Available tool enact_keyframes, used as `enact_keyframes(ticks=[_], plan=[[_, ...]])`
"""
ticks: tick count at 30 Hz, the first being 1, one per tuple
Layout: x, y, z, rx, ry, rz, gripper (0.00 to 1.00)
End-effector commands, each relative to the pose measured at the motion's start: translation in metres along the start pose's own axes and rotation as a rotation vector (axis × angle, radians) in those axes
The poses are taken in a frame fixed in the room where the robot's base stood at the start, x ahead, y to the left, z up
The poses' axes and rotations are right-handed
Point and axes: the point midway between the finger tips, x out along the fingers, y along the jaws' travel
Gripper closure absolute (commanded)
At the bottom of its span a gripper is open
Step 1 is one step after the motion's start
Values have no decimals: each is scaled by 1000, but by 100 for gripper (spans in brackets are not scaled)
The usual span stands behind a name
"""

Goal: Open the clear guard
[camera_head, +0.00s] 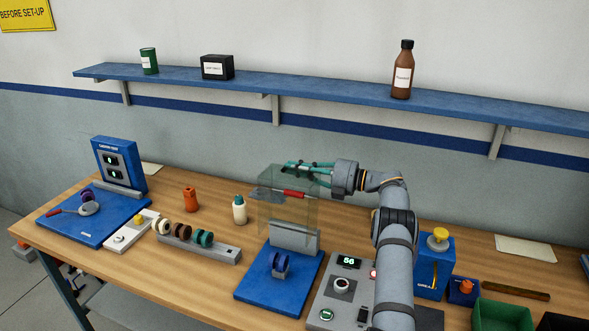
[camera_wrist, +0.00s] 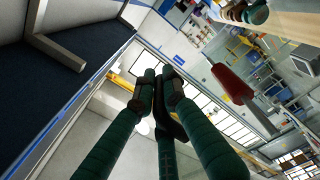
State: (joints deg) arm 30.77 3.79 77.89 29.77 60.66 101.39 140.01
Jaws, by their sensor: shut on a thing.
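The clear guard (camera_head: 303,215) is a see-through greenish box with a red handle (camera_head: 293,193), standing up above a blue base (camera_head: 262,296) in the head view. My gripper (camera_head: 290,168) has green fingers and is at the guard's top edge, above the red handle. In the wrist view the fingertips of my gripper (camera_wrist: 155,85) are drawn together. The red handle (camera_wrist: 232,84) shows to their right, apart from them. The fingers are shut on the guard; the exact part held is hard to make out.
A control box with a green display (camera_head: 349,261) stands right of the base. A cream bottle (camera_head: 239,209) and a rack of coloured rings (camera_head: 200,244) stand to the left. A shelf (camera_head: 330,101) runs along the wall behind.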

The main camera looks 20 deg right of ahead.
Motion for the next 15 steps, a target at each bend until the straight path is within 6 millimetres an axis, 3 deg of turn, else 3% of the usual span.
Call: enact_keyframes(ticks=[6, 15], plan=[[0, 0, 0, 1, -1, 0, 82], [-4, 0, 0, 1, -2, 0, 82]])
